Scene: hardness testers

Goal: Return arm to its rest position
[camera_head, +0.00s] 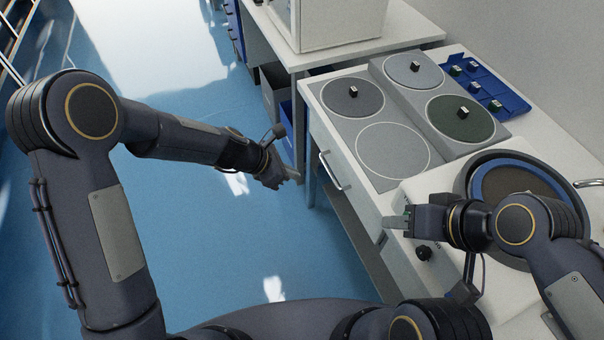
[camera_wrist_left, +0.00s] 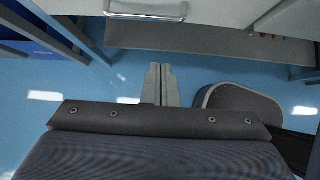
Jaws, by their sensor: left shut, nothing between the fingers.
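My left gripper (camera_head: 292,178) hangs over the blue floor, left of the bench front and its drawer handle (camera_head: 331,171). In the left wrist view its two grey fingers (camera_wrist_left: 160,84) lie together, with nothing between them. My left arm comes in from the left, bent at the elbow. My right gripper (camera_head: 394,221) is above the bench near its front edge, beside the round machine with the blue ring (camera_head: 484,163). The gap between its fingers is not clear from this angle.
The bench holds grey panels with round discs; small dark blocks stand on three discs, and the near-left disc (camera_head: 392,150) is bare. A blue tray (camera_head: 500,97) with several small blocks lies behind. A black knob (camera_head: 424,253) sits near my right gripper. The floor (camera_head: 240,240) is open.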

